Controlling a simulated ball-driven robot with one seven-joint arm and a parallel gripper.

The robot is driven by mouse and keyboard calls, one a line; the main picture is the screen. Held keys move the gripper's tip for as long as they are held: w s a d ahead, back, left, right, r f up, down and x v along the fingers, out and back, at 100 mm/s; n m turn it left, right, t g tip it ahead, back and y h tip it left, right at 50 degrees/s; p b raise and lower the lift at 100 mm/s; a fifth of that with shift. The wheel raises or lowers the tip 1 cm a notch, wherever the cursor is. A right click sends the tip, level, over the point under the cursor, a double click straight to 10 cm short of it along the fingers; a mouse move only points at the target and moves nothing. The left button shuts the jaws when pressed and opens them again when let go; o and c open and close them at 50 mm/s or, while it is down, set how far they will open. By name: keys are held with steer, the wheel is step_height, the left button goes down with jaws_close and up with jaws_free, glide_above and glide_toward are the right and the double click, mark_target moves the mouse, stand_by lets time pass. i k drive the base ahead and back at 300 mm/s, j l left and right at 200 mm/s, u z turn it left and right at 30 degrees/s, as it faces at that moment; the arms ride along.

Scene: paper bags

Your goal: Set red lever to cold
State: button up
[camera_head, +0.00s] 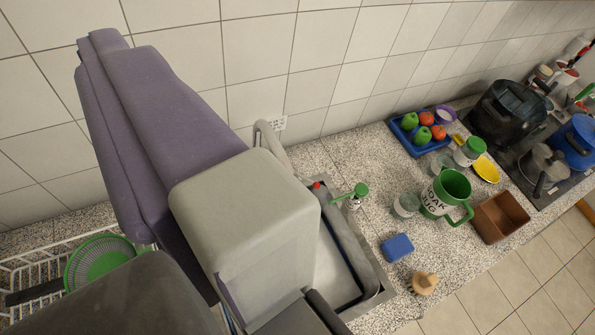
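A small red tip (317,185) shows at the back edge of the sink, just past my large grey arm part; it may be the red lever, but only this bit is visible. I cannot tell which way it is turned. A grey curved tap spout (265,130) rises behind that arm part, its base hidden. The metal sink (372,297) is partly covered by my arm. Purple and grey parts of my own arm fill the left and centre. I cannot make out separate fingertips or whether they are open. No contact with the red tip is visible.
A green-topped bottle (358,192) stands beside the sink. A white dish rack (25,268) is at left. The tiled wall is close behind.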

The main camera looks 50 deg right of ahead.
mark_target(316, 185)
steer(key=l+z, duration=0.4)
steer(key=l, duration=0.25)
steer(key=i+l+z, duration=0.1)
steer(key=l+z, duration=0.25)
steer(key=l, duration=0.3)
